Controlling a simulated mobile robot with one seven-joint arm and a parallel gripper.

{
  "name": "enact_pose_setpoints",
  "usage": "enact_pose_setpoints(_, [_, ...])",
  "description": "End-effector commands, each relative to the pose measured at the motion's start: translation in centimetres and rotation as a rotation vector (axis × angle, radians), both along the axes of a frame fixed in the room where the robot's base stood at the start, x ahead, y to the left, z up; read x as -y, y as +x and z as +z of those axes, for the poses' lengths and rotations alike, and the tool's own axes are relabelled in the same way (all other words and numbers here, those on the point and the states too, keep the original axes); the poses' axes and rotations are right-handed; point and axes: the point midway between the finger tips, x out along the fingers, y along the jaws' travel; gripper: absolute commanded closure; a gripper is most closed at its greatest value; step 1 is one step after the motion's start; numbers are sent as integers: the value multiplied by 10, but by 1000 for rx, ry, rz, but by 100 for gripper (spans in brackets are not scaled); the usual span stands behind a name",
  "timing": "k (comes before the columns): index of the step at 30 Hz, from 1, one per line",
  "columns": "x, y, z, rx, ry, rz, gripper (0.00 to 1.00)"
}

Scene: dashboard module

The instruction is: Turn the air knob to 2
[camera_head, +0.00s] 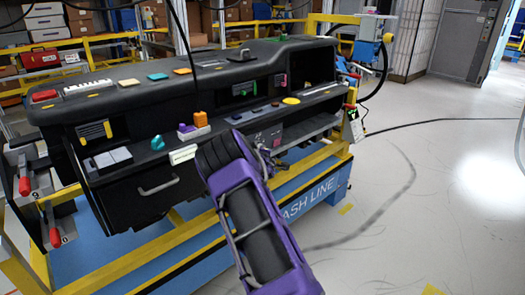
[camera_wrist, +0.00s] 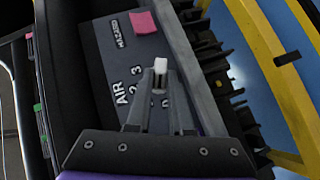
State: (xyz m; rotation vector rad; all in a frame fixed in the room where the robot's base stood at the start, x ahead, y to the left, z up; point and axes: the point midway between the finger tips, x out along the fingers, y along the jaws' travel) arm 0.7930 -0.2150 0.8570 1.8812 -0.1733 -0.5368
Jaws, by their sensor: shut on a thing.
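The air knob (camera_wrist: 161,65) shows in the wrist view as a small pale tip on a grey panel (camera_wrist: 150,48). My gripper (camera_wrist: 160,76) is shut on the knob, with one finger on each side. The word AIR and the figures 2 and 3 (camera_wrist: 134,78) are printed to the left of the knob; a further mark between the fingers is partly hidden. Which figure the knob points at cannot be told. In the head view, my purple arm reaches to the front of the black dashboard (camera_head: 130,115) and the knob cannot be made out.
A pink square (camera_wrist: 143,22) lies beside a HAZARD label on the same panel. In the head view, orange and purple pieces (camera_head: 194,126) sit on the ledge left of my arm. A yellow and blue stand (camera_head: 310,195) carries the dashboard. The floor at right is mostly clear.

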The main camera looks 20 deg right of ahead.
Motion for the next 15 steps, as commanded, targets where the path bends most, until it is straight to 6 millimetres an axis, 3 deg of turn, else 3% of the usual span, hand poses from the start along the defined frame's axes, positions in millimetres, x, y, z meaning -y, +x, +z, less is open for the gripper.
enact_pose_setpoints(3, [3,1,10,-33,107,-2,100])
enact_pose_setpoints(15, [7,1,12,-135,388,-4,100])
